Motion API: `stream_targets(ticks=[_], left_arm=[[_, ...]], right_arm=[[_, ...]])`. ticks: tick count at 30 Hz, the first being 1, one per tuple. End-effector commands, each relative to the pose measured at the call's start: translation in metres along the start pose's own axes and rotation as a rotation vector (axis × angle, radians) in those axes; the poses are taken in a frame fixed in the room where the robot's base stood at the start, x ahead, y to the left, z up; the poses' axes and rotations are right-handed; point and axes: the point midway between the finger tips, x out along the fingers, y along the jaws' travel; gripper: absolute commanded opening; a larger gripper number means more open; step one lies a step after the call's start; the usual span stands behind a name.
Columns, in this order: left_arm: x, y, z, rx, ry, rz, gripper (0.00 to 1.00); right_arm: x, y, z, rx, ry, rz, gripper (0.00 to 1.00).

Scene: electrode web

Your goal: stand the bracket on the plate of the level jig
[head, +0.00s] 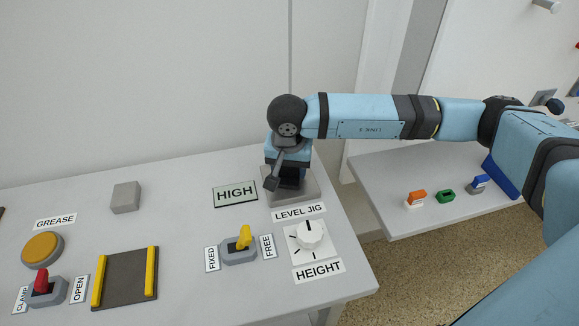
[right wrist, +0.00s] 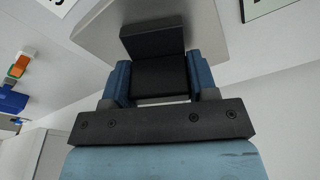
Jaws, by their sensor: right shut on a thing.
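The level jig's grey plate (head: 308,192) is at the back right of the table, behind the LEVEL JIG label. My right gripper (head: 288,176) is over this plate and points down. In the right wrist view my right gripper (right wrist: 160,82) has its blue fingers shut on the black, L-shaped bracket (right wrist: 153,42). The plate (right wrist: 203,38) shows right behind the bracket there. I cannot tell whether the bracket touches it. The arm and gripper hide most of the bracket in the head view. My left gripper is in neither view.
A HIGH sign (head: 235,194) stands left of the jig. In front are a white HEIGHT knob (head: 310,234) and a yellow FIXED/FREE lever (head: 243,238). A grey block (head: 126,197), a GREASE button (head: 42,249) and a red CLAMP lever (head: 41,281) are left. A side table (head: 385,180) holds small coloured parts.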

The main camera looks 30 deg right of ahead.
Motion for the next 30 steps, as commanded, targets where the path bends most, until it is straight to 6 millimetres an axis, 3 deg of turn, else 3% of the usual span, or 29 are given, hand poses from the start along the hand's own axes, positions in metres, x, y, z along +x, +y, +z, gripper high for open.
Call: stream_targets(ticks=[7, 8, 10, 11, 22, 30], left_arm=[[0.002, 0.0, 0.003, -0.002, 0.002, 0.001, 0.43], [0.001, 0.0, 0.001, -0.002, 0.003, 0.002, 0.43], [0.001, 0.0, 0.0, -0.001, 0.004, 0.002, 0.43], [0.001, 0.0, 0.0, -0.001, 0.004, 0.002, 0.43], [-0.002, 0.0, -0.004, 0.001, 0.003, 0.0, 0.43], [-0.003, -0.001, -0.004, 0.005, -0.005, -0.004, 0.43]], right_arm=[[0.004, 0.0, 0.001, 0.0, 0.0, 0.0, 0.24], [0.003, 0.0, 0.0, 0.0, 0.0, 0.0, 0.6], [0.002, 0.0, 0.0, 0.0, 0.0, 0.0, 0.76], [0.002, 0.0, 0.0, 0.0, 0.0, 0.0, 0.79], [-0.005, 0.0, -0.001, 0.0, 0.001, -0.001, 0.79], [-0.058, 0.0, -0.001, 0.0, 0.003, -0.002, 0.79]])
